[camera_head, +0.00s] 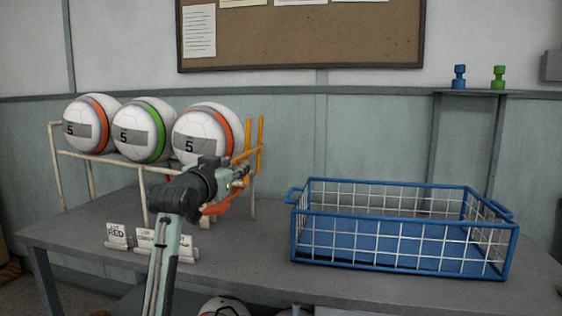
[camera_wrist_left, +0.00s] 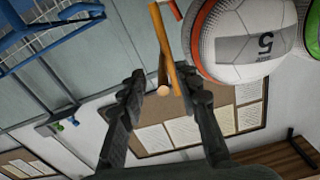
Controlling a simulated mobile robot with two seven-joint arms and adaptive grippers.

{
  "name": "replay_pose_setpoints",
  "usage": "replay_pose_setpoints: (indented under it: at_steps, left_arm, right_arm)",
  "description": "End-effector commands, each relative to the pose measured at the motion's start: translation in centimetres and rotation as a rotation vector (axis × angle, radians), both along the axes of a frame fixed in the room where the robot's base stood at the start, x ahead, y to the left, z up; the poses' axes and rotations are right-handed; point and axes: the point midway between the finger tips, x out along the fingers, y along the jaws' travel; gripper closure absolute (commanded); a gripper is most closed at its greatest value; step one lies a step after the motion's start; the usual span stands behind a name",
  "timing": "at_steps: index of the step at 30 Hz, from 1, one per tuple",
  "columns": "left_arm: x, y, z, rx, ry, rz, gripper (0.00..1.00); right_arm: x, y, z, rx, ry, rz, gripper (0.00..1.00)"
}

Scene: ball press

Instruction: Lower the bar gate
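The orange-yellow bar gate (camera_head: 261,140) stands upright at the right end of a cream ball rack (camera_head: 98,160). In the left wrist view, an orange bar (camera_wrist_left: 161,40) and its round end show between my finger tips. My left gripper (camera_head: 243,173) is at the rack's right end, just below the upright bars. In the left wrist view my left gripper (camera_wrist_left: 163,88) has its fingers spread on both sides of the bar, with space visible around it; I cannot tell if either touches. A white ball with an orange band (camera_head: 205,133) sits nearest the gate. My right gripper is not in view.
A ball with a green band (camera_head: 140,130) and another with an orange band (camera_head: 90,122) share the rack. Small label cards (camera_head: 118,235) stand in front. An empty blue wire basket (camera_head: 400,262) sits right on the grey table (camera_head: 270,262).

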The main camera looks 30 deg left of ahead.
Motion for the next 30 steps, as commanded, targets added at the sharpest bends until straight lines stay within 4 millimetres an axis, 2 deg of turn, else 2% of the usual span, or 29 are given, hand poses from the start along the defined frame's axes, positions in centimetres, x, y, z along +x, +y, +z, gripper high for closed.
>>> replay_pose_setpoints:
  at_steps: [5, 12, 18, 28, 30]
  left_arm:
    - [1.1, 0.4, 0.6, 0.000, -0.012, 0.001, 0.67]
    - [4.9, 1.2, 0.5, -0.001, -0.009, 0.000, 0.67]
    - [7.0, 1.7, 0.5, 0.000, -0.009, 0.000, 0.67]
    - [7.5, 1.8, 0.4, 0.001, -0.009, 0.000, 0.67]
    - [7.5, 1.8, 0.4, 0.001, -0.009, 0.000, 0.75]
  right_arm:
    - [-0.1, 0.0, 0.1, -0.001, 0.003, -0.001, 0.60]
    - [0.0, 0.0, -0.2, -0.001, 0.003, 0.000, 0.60]
    - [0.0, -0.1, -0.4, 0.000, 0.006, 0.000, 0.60]
    - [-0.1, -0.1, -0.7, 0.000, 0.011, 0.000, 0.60]
    - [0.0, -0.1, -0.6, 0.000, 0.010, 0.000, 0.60]
